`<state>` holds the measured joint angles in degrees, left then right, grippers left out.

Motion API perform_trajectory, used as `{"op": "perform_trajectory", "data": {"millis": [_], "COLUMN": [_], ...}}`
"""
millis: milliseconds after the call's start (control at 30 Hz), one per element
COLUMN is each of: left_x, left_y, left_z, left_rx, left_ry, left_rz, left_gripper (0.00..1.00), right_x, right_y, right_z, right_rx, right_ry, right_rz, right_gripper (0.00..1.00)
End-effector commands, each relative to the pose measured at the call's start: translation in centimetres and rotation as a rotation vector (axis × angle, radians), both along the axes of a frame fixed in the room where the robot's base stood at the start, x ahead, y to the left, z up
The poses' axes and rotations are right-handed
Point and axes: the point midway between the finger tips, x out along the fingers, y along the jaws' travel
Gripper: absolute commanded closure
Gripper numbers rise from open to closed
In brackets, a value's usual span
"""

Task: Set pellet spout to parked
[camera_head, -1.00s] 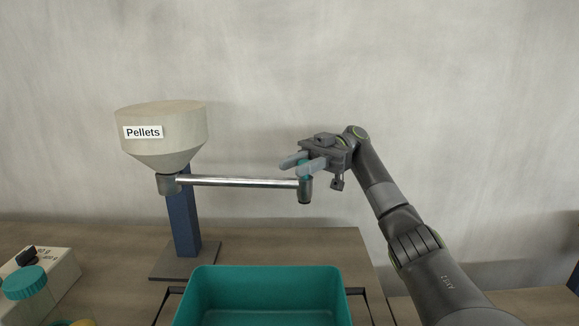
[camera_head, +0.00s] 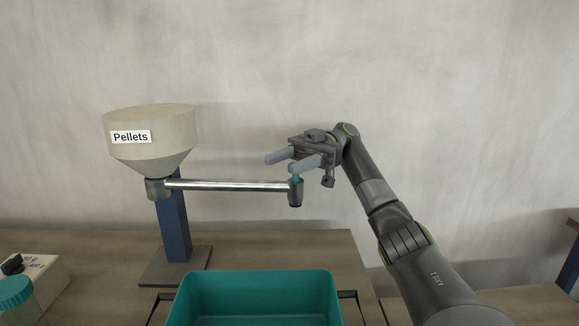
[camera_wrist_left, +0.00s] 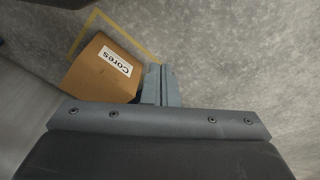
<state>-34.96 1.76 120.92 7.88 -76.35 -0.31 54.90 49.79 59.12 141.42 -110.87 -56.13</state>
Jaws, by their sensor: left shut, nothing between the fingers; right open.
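The pellet spout (camera_head: 230,186) is a shiny horizontal tube. It runs right from under the beige hopper labelled Pellets (camera_head: 150,150) and ends in a dark downward nozzle (camera_head: 295,194). The nozzle end is out over the back right of the teal bin. A teal knob (camera_head: 295,173) stands on top of the nozzle, partly hidden by a finger. My right gripper (camera_head: 280,163) is open, its fingers at and just above the knob's height; I cannot tell whether they touch it. My left gripper (camera_wrist_left: 161,85) is shut and empty in the left wrist view, away from the spout.
The teal bin (camera_head: 250,277) stands in front of the hopper's blue post (camera_head: 173,225). A box labelled Cores (camera_wrist_left: 100,72) lies beside the left fingers. The space right of the nozzle holds my right arm.

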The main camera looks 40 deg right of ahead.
Motion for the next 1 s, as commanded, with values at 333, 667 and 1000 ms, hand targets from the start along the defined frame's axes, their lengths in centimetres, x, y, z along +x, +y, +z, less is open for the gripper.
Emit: {"op": "perform_trajectory", "data": {"millis": [333, 667, 1000], "left_x": [-0.7, -0.3, -0.5], "left_y": [0.2, -0.1, 0.0], "left_z": [-0.8, -1.2, -1.3], "left_rx": [0.012, 0.01, 0.011], "left_ry": [0.046, 0.05, 0.056], "left_rz": [0.001, 0.005, 0.005], "left_gripper": [1.0, 1.0, 1.0], "right_x": [0.0, 0.1, 0.1], "right_y": [0.0, -0.1, -0.1], "right_z": [6.8, 8.8, 8.8], "right_rx": [0.001, 0.0, 0.0], "right_ry": [-0.003, 0.001, 0.001], "right_rz": [-0.002, -0.002, -0.002], "right_gripper": [0.5, 0.5, 0.5]}}
